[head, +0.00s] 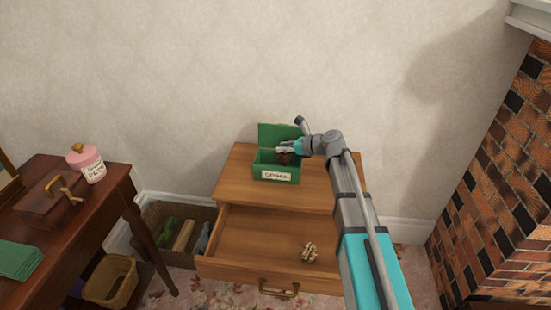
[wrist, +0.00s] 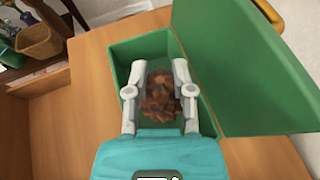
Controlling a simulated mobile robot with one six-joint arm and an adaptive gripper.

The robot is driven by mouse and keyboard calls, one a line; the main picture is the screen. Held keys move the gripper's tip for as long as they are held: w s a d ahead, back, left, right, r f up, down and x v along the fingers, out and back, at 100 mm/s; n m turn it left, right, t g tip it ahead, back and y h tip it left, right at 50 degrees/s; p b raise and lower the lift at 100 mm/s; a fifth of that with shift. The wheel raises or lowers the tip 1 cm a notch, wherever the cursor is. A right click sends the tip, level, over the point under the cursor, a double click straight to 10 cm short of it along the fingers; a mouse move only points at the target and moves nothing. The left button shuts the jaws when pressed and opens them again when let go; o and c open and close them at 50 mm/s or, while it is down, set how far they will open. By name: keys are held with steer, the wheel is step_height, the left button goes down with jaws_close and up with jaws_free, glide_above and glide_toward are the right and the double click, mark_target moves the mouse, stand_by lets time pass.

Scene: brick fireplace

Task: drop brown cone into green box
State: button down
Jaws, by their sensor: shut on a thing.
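The brown cone (wrist: 161,97) looks like a rough, scaly pine cone. My gripper (head: 284,150) is shut on it, with one pale finger on each side in the wrist view (wrist: 159,85). The green box (head: 276,174) stands on the wooden cabinet top with its lid raised and a white label on its front. In the wrist view the green box (wrist: 121,57) lies beneath the cone, and the cone is over its opening. I cannot tell how far the cone is above the box floor.
The wooden cabinet (head: 318,195) has its drawer (head: 250,250) pulled out, with a pale knotted object (head: 309,253) inside. A dark table (head: 85,225) at left holds a pink jar (head: 92,169) and a brown box (head: 50,198). A brick fireplace (head: 500,190) is at right.

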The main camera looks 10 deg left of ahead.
steer(key=shift+c, duration=2)
jaws_free()
